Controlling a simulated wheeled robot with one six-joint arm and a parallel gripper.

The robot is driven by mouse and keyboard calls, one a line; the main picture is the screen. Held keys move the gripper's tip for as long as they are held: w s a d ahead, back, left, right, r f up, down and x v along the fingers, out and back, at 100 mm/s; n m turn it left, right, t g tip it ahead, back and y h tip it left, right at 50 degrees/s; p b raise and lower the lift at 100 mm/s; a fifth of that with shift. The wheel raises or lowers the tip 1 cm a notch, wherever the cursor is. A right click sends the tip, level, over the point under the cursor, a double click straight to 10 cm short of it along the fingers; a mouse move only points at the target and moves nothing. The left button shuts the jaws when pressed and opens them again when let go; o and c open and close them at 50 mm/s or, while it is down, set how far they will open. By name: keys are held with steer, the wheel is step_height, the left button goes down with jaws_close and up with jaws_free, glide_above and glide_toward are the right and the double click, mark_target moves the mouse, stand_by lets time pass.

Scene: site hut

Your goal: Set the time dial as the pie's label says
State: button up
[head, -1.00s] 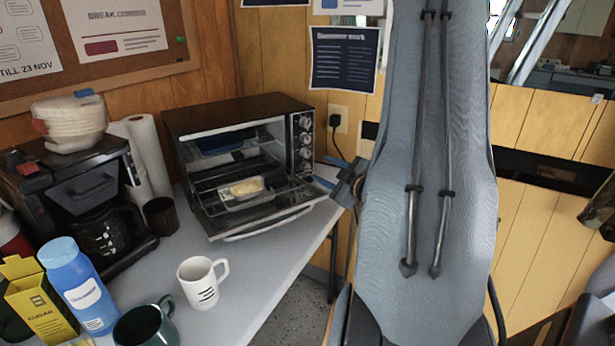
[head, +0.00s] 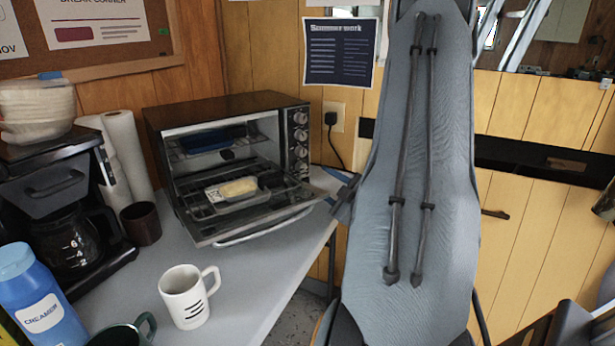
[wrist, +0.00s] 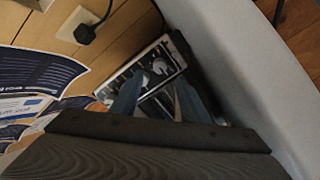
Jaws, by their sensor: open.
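The toaster oven (head: 225,108) stands on the table with its glass door (head: 268,222) folded down. A pale-topped pie (head: 238,187) sits in a foil tray inside the open front; no label on it can be read from here. Several round dials (head: 300,135) run down the oven's right panel. I cannot tell which is the time dial or how it is set. My gripper (head: 340,195) is just right of the oven, partly hidden by my arm. In the wrist view its open, empty fingers (wrist: 156,98) point toward the dial panel (wrist: 145,72), apart from each other.
A white mug (head: 185,297) stands on the table (head: 250,270) before the oven. A coffee maker (head: 60,205), paper towels (head: 128,150), a brown cup (head: 141,223) and a blue creamer bottle (head: 38,305) are at left. A plugged cord (head: 331,120) hangs behind the oven's right side.

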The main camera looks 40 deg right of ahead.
mark_target(304, 169)
steer(key=w, duration=0.7)
steer(key=shift+d, duration=0.35)
